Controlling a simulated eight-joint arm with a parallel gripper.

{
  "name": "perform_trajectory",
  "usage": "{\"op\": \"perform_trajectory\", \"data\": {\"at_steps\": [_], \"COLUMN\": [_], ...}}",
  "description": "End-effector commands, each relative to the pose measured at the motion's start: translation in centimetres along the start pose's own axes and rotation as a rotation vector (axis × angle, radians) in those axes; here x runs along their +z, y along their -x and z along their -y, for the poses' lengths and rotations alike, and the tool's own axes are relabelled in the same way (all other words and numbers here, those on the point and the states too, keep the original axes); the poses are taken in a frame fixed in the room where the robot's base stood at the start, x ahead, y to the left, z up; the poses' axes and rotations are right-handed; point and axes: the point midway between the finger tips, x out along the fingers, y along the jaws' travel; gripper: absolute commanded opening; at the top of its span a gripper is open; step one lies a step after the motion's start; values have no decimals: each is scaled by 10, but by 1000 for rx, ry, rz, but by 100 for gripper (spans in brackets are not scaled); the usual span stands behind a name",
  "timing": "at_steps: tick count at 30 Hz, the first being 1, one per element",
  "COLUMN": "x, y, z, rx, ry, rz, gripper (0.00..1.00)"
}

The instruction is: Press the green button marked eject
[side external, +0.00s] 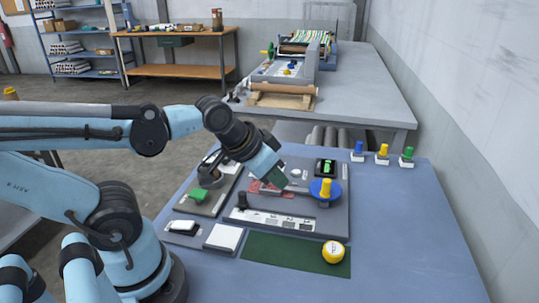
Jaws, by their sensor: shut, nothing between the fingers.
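My gripper (279,180) is shut and empty, pointing down and to the right over the grey control panel (300,222). A green button-like piece in a black housing (326,167) sits at the panel's back right, to the right of my fingertips and apart from them. No lettering is readable on either, so I cannot tell which is marked eject. My gripper hides part of a reddish area (256,187) on the panel.
A blue disc with a yellow knob (326,190) stands right of my gripper, and a black knob (242,200) stands left. A yellow round piece (333,252) rests on a green mat (290,256). Blue, yellow and green pegs (383,153) stand behind. The table's right side is clear.

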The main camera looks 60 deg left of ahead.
Motion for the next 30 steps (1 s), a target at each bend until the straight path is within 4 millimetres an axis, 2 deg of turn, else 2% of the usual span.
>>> {"op": "perform_trajectory", "data": {"at_steps": [4, 7, 13, 18, 21, 25, 30], "x": [3, 11, 41, 66, 76, 85, 89], "y": [0, -1, 10, 33, 48, 63, 70], "z": [7, 24, 87, 138, 159, 175, 181], "rx": [-27, -93, -302, -434, -475, -498, -504], "ry": [-39, -145, -506, -783, -897, -986, -1025], "rz": [14, 56, 270, 527, 664, 788, 849], "gripper": [0, 0, 0, 0, 0, 0, 0]}}
